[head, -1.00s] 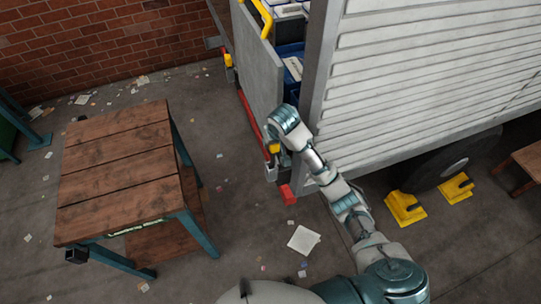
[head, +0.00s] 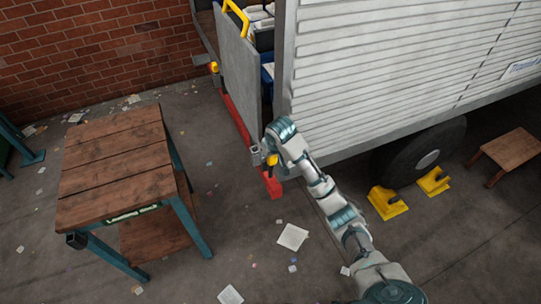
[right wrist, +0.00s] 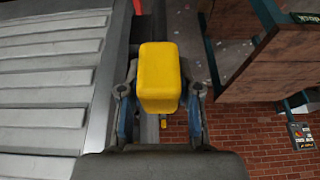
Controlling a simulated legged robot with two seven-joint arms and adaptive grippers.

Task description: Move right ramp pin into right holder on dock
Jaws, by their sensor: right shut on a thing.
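My right gripper (head: 267,154) is at the lower right end of the raised grey ramp (head: 238,68), beside the truck corner. It is shut on a yellow pin (head: 271,160). In the right wrist view the yellow block of this pin (right wrist: 160,78) sits between the two fingers; its lower part is hidden, so I cannot tell whether it is clear of the ramp. Another yellow pin (head: 213,67) is at the ramp's far left end. The wooden dock table (head: 115,165) stands at left, with a small black box, possibly a holder (head: 76,240), at its near left corner. My left gripper is out of view.
The white slatted truck side (head: 390,70) is right of my arm. A red beam (head: 240,125) runs along the ramp's foot. Yellow chocks (head: 387,202) and a stool (head: 510,150) are at right. Open floor with scattered paper lies between ramp and table.

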